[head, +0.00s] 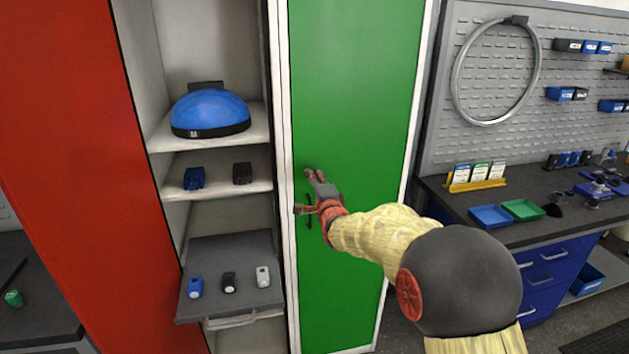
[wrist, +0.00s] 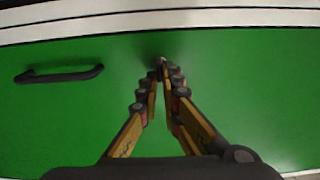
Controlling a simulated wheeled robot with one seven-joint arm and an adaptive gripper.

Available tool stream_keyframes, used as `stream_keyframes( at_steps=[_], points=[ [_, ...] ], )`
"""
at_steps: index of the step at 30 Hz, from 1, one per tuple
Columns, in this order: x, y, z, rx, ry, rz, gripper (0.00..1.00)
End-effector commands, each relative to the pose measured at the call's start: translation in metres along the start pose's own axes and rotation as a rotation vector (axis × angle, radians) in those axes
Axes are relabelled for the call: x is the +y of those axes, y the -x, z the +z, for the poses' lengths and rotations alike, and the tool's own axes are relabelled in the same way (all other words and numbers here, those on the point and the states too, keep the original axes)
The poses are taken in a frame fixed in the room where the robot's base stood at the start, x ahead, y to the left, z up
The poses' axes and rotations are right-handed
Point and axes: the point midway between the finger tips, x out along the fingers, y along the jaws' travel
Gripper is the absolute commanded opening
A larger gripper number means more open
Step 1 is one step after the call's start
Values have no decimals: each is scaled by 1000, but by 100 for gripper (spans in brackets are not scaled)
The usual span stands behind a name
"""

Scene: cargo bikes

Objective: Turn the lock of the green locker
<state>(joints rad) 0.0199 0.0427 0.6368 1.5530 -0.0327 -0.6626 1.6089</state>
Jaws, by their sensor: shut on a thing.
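The green locker (head: 355,80) stands in the middle of the head view with its green door closed. My gripper (head: 304,190) is at the left edge of this door. In the wrist view, my gripper (wrist: 161,78) has its fingers closed together around the small grey lock (wrist: 160,61), which is mostly hidden between the fingertips. How far the lock is turned cannot be seen. The black door handle (wrist: 60,74) is beside the fingers, at the left of the wrist view. In the head view it shows partly behind my gripper.
A red door (head: 75,150) stands open further left. A workbench (head: 540,228) with blue and green trays is at right.

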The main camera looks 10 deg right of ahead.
Motion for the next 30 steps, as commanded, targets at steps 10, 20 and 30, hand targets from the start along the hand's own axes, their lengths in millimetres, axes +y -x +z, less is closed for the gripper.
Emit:
stream_keyframes(
  at_steps=[10, 20, 30],
  points=[
    [1, 0, 0, 1, -4, 2, 0],
    [1, 0, 0, 1, -3, 1, 22],
    [0, 0, 0, 0, -3, 1, 24]
  ],
)
